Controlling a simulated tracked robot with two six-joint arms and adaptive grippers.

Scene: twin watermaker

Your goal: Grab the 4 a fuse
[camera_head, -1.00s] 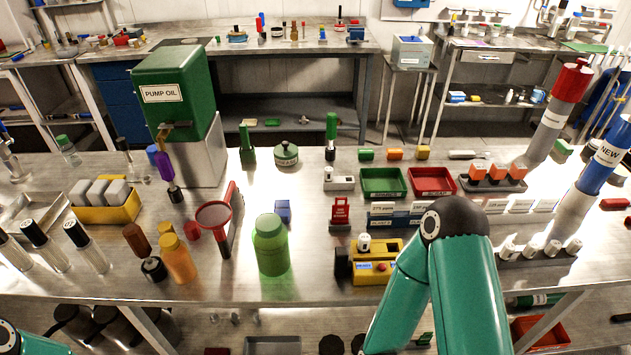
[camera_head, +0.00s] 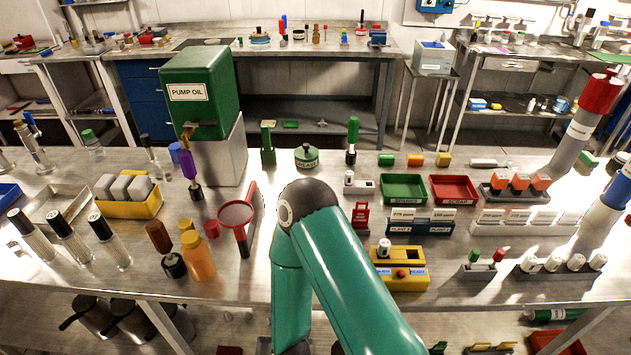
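I cannot make out a label reading 4 A, so I cannot tell which piece is the 4 A fuse. Small candidates are a green-capped and a red-capped piece in a small grey holder (camera_head: 478,271), white cylinders (camera_head: 575,262) in a rack at the right, and a white cylinder (camera_head: 384,246) on a yellow device (camera_head: 408,282). My teal arm, seemingly the right one, rises from the bottom and bends at a dark elbow in the middle. Its far link points down, and its gripper is not visible. My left gripper is out of view.
A green tray (camera_head: 404,201) and a red tray (camera_head: 470,202) lie behind the yellow device. Bare bench shows around the small holder.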

